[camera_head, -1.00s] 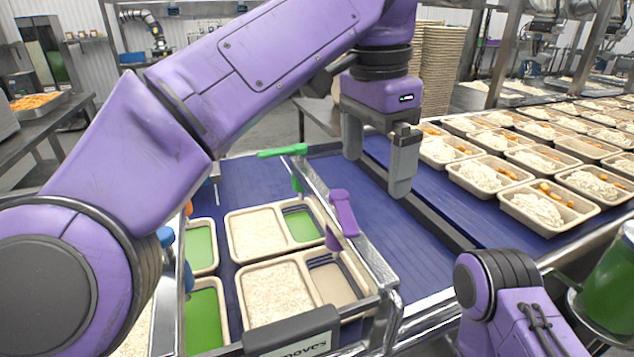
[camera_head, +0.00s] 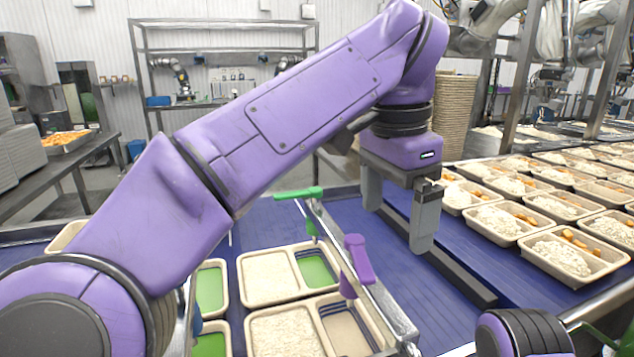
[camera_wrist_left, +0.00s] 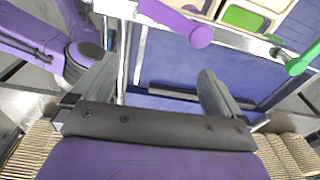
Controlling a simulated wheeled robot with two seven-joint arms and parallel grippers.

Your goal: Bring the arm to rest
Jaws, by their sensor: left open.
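My left arm (camera_head: 300,95) reaches in from the left across the head view. Its gripper (camera_head: 396,230) points down above the blue conveyor (camera_head: 335,210), near a dark divider bar. The two grey fingers stand apart with nothing between them. In the left wrist view the left gripper (camera_wrist_left: 160,90) also shows its fingers wide apart and empty. Part of my right arm (camera_head: 522,332) shows at the bottom right of the head view; its gripper is out of sight.
Trays (camera_head: 270,277) with rice or green compartments sit at the lower middle, beside a metal rail with a purple handle (camera_head: 358,262) and a green handle (camera_head: 300,193). Filled trays (camera_head: 563,258) stand in rows on the right. Stacked trays (camera_head: 455,115) rise behind the gripper.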

